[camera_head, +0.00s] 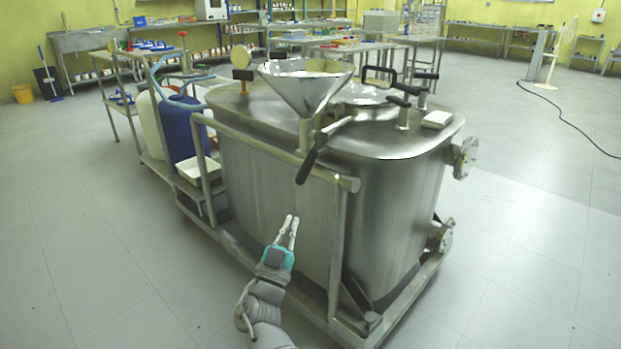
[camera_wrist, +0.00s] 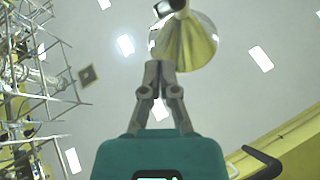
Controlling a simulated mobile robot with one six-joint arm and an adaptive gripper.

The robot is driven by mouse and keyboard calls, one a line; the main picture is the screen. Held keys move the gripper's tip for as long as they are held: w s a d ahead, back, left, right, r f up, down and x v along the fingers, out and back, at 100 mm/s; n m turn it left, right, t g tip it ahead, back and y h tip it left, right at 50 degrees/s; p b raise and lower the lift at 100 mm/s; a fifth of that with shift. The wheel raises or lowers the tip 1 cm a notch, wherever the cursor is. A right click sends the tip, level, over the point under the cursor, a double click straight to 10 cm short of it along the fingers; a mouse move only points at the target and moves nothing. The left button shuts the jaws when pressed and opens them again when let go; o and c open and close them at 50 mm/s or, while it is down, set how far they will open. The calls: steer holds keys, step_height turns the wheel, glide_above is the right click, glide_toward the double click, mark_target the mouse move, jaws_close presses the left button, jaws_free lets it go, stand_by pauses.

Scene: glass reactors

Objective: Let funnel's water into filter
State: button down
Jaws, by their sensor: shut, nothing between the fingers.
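The metal funnel (camera_head: 304,88) stands upright on the steel filter vessel (camera_head: 270,185), near its front edge. I cannot see the water inside it. A lever with a dark grip (camera_head: 308,166) slants down and left below the funnel cone. My gripper (camera_head: 292,218) is below the dark grip, in front of the vessel wall, pointing up and apart from the lever. In the wrist view, looking up, my gripper's fingers (camera_wrist: 160,65) are together and empty. The funnel cone (camera_wrist: 197,45) shows beyond the fingertips from below, with a dark rounded end (camera_wrist: 172,7) at the top edge.
A horizontal metal rail (camera_head: 265,150) on posts runs along the vessel's near side, close to my gripper. Dark clamp handles (camera_head: 405,88) stand on the lid. A blue container (camera_head: 187,130) and a white tray (camera_head: 202,170) are at left. The foreground floor at both sides is clear.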

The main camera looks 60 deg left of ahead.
steer(key=shift+w+a+r, duration=0.1)
steer(key=shift+a, duration=0.05)
steer(key=p, duration=0.5)
glide_toward(311, 158)
steer(key=w+x, duration=0.1)
steer(key=x, duration=0.3)
steer(key=shift+w+a+f+b, duration=0.45)
steer(key=shift+w+a+f, duration=0.45)
steer(key=shift+w, duration=0.25)
steer(key=shift+w+a+f+b, duration=0.2)
steer(key=shift+w+f+b, duration=0.1)
steer(key=shift+w, duration=0.2)
steer(key=shift+w+a+f+b, duration=0.15)
steer(key=shift+w+f+b, duration=0.15)
steer(key=shift+w, duration=0.25)
steer(key=shift+s+d, duration=0.1)
steer(key=shift+d, duration=0.05)
